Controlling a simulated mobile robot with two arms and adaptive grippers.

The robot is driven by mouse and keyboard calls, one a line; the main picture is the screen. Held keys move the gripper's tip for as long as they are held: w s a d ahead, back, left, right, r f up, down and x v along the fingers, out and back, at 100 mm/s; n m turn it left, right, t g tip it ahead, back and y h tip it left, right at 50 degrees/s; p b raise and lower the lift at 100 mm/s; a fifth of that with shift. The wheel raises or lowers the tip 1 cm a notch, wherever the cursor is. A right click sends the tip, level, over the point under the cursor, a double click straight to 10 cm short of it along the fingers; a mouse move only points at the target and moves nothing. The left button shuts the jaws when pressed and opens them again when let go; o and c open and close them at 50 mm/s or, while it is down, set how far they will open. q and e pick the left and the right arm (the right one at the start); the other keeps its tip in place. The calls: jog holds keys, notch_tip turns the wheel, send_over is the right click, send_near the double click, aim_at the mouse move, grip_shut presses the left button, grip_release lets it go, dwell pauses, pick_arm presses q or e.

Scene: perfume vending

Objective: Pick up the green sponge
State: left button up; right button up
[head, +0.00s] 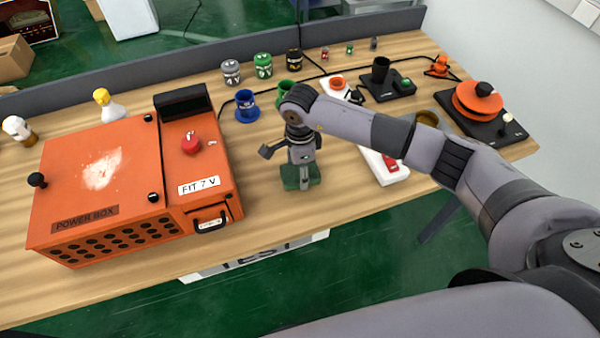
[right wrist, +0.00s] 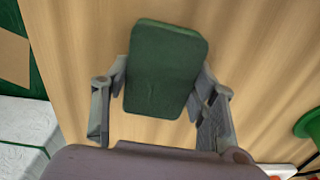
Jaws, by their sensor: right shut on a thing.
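The green sponge (head: 301,177) is a dark green block near the front edge of the wooden table in the head view. My right gripper (head: 303,168) points down at it from above. In the right wrist view the sponge (right wrist: 166,68) sits between the two fingers of my right gripper (right wrist: 160,92), which touch its left and right sides. The gripper is shut on it. I cannot tell whether the sponge is clear of the table. My left gripper is not in view.
An orange power box (head: 100,180) stands to the left on the table (head: 260,215). Blue (head: 246,105) and green (head: 287,92) cups stand behind the gripper. A white device (head: 383,166) with a red part lies to the right. Bare wood surrounds the sponge.

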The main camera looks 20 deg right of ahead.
notch_tip(320, 180, up, 20)
jog(key=b, duration=0.4)
jog(key=shift+b, duration=0.4)
jog(key=shift+o, duration=0.6)
